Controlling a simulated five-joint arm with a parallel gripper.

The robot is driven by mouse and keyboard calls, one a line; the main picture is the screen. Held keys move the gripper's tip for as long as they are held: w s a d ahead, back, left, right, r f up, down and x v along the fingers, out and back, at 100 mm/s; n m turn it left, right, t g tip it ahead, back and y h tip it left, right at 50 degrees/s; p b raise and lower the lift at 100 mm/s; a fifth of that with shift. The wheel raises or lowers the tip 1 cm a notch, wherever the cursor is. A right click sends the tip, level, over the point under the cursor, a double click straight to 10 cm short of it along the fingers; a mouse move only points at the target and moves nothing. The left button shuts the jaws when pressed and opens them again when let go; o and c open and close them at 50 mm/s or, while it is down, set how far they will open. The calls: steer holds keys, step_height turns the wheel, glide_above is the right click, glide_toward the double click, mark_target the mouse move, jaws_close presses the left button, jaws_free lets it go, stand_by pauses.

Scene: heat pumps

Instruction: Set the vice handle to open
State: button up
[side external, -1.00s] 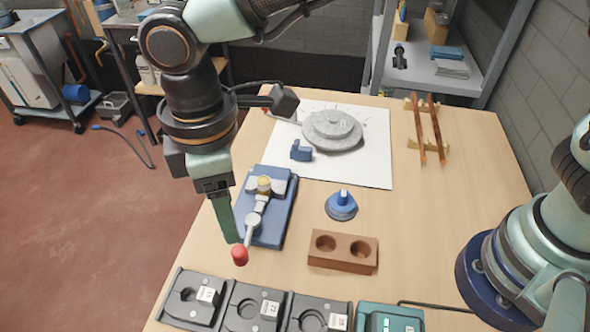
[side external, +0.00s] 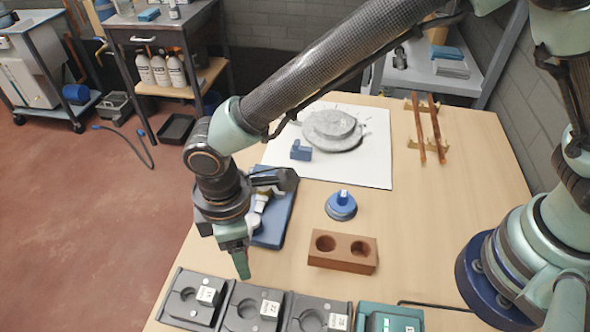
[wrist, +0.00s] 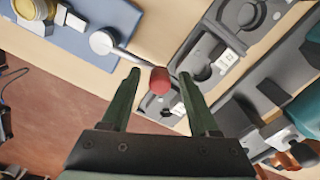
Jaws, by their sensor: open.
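The vice has a blue base (side external: 271,228) and stands near the left edge of the table, partly hidden behind my gripper (side external: 242,272) in the side external view. In the wrist view the blue base (wrist: 75,30) is at upper left. Its handle (wrist: 122,52) is a grey lever running from a round pivot (wrist: 102,42) to a red knob (wrist: 159,80). My gripper (wrist: 159,77) is open, with the red knob showing between its two fingertips. I cannot tell whether either finger touches it. The knob is hidden in the side external view.
Grey numbered trays (side external: 190,299) line the front edge, close to my gripper, with a teal device (side external: 388,318) beside them. A brown block with two holes (side external: 343,252) and a blue round piece (side external: 341,206) stand to the right. A white sheet (side external: 373,165) lies behind.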

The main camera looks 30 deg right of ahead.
jaws_close()
steer(key=shift+r, duration=0.1)
stand_by(1.2)
